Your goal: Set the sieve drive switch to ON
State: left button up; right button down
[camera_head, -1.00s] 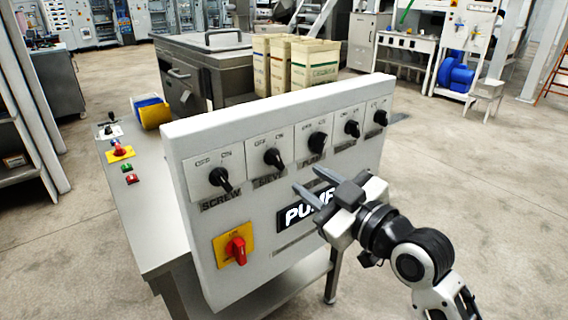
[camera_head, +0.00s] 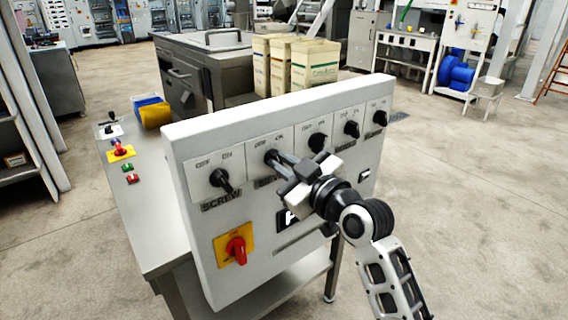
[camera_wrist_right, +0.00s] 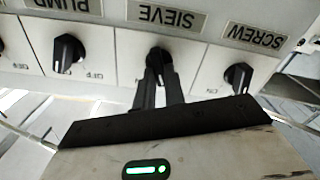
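The sieve drive switch is a black rotary knob (camera_head: 270,156) on a white plate marked OFF and ON, second from the left on the panel front. In the right wrist view, which is upside down, the knob (camera_wrist_right: 158,57) sits by the SIEVE label (camera_wrist_right: 170,18). My right gripper (camera_head: 280,163) is at this knob, its two fingers close together with the knob's handle between them. The fingers (camera_wrist_right: 163,82) look shut on it, though the contact itself is partly hidden. The fingers cover the knob's pointing direction. My left gripper is not in view.
The SCREW knob (camera_head: 220,179) is to the left, and the PUMP knob (camera_head: 318,141) to the right. A red switch on yellow (camera_head: 236,250) is lower on the panel (camera_head: 200,285). The table (camera_head: 150,220) carries buttons. Floor to the right is clear.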

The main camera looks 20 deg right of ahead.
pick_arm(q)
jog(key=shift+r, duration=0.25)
pick_arm(e)
jog(key=shift+m+p, duration=0.3)
jog(key=shift+p, duration=0.1)
jog(key=shift+r+m+p, duration=0.15)
jog(key=shift+m+p, duration=0.75)
jog(key=shift+p, duration=0.05)
jog(key=shift+d+m+p, duration=0.1)
jog(key=shift+m+p, duration=0.3)
jog(key=shift+m, duration=0.1)
jog(key=m+p, duration=0.2)
jog(key=m, duration=0.1)
jog(key=shift+d+m+p, duration=0.1)
jog(key=shift+m+p, duration=0.6)
jog(key=shift+m, duration=0.3)
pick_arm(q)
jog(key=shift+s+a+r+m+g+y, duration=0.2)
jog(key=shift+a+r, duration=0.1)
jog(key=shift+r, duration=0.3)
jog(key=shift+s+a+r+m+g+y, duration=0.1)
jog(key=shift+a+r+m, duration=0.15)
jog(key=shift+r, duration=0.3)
pick_arm(e)
jog(key=shift+f+m, duration=0.2)
jog(key=shift+m, duration=0.2)
